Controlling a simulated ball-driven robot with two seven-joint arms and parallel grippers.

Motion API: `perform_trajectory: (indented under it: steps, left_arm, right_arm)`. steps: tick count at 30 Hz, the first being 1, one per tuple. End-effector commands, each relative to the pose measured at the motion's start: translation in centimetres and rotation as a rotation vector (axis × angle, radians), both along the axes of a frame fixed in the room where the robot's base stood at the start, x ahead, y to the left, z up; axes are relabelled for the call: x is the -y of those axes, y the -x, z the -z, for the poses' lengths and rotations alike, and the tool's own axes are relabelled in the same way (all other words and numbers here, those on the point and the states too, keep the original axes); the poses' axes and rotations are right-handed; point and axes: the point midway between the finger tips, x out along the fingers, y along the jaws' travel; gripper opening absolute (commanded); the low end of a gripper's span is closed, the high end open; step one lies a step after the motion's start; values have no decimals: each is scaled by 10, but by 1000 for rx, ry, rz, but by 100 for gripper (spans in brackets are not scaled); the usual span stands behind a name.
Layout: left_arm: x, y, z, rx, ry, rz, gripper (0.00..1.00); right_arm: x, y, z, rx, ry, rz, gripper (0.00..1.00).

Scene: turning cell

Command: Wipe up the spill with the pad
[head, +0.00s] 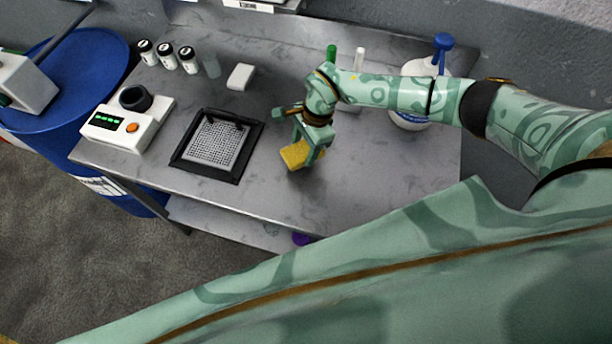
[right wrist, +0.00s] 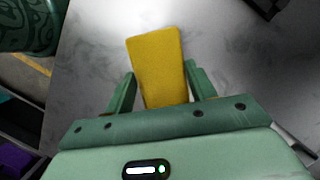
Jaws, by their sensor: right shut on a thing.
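The yellow pad (head: 294,156) is held in my right gripper (head: 306,147) over the front middle of the grey table (head: 380,185). In the right wrist view the pad (right wrist: 158,65) stands out between the two green fingers of the gripper (right wrist: 162,88), which are shut on its sides. The pad is low over the table top; I cannot tell whether it touches. No spill stands out clearly on the mottled grey surface. My left gripper is not in view.
A black-framed tray with a perforated plate (head: 213,145) lies left of the pad. Farther left is a white device (head: 128,124). Several small jars (head: 168,57) and a white block (head: 240,77) stand behind. A white bottle with blue top (head: 415,70) stands back right. The front right is clear.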

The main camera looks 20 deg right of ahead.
Motion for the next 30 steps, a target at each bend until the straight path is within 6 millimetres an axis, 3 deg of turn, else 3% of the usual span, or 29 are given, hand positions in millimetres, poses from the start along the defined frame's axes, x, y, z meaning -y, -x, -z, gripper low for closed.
perform_trajectory:
  steps: [12,30]
  left_arm:
    - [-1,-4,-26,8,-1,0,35]
    - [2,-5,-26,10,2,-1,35]
  right_arm:
    - [7,-6,-38,0,1,19,34]
    - [7,-6,-39,0,0,16,34]
